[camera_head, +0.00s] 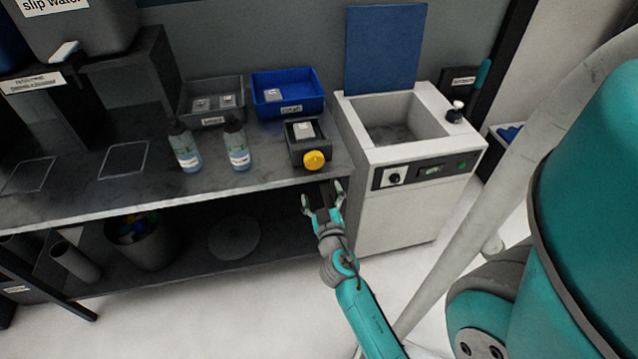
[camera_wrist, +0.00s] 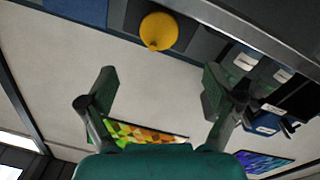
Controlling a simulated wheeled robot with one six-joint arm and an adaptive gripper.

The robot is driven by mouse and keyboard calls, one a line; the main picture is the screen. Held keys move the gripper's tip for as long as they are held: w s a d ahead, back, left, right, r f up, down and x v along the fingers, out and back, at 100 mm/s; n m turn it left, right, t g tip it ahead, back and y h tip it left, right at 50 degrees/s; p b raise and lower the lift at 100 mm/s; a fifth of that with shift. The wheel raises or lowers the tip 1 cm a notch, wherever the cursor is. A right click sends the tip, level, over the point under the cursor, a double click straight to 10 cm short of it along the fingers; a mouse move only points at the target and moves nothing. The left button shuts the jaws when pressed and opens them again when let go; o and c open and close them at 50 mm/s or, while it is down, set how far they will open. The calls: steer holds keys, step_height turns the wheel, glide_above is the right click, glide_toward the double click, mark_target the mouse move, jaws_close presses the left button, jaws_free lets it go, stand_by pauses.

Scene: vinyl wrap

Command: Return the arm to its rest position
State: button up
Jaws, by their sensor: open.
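My gripper (camera_head: 322,198) is open and empty in the head view, in front of the bench's front edge near its right end. It is below a small dark box with a yellow round knob (camera_head: 314,160). My arm reaches up to it from the bottom of the picture. In the wrist view my gripper's two fingers (camera_wrist: 160,95) are spread wide with nothing between them. The yellow knob (camera_wrist: 159,31) shows beyond the fingers at the top of that view, apart from them.
The grey bench (camera_head: 75,205) carries two spray bottles (camera_head: 186,150), a grey bin (camera_head: 212,119) and a blue bin (camera_head: 290,106). A white cabinet with an open basin (camera_head: 398,215) stands close to the right of my gripper. The floor (camera_head: 190,325) in front is clear.

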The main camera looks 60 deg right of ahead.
steer(key=shift+s+a, duration=0.25)
steer(key=shift+a, duration=0.05)
stand_by(0.5)
